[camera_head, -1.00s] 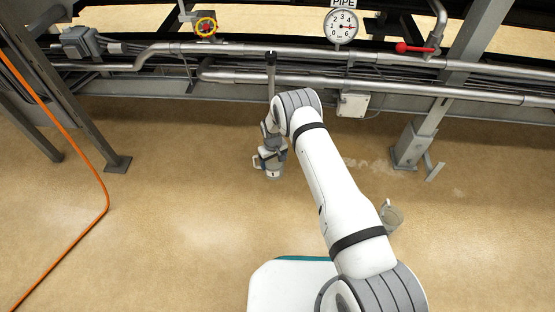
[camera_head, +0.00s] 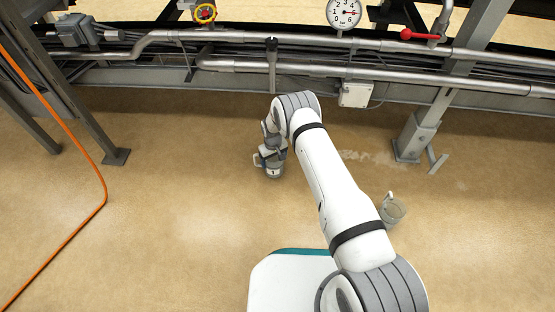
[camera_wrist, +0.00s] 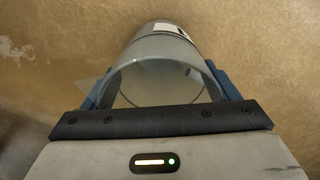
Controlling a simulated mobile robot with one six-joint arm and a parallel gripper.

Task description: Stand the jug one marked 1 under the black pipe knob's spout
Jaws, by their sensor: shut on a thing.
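My gripper (camera_head: 272,160) is shut on a grey, see-through jug (camera_head: 274,173), low over the floor, left of my forearm. In the wrist view the jug (camera_wrist: 160,55) lies between the blue fingers, its open rim towards the camera. A white label with a dark mark shows at its far side. I cannot tell whether it touches the floor. The black pipe knob (camera_head: 271,44) tops a short grey vertical pipe (camera_head: 272,75) in front of the pipe run. The pipe's lower end is just beyond my wrist in the picture, and the jug is on the near side of it.
Another see-through jug (camera_head: 394,211) stands on the floor right of my forearm. A steel post (camera_head: 415,140) stands at the right, and a frame leg (camera_head: 115,158) at the left. An orange hose (camera_head: 95,205) lies at far left. The floor between is clear.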

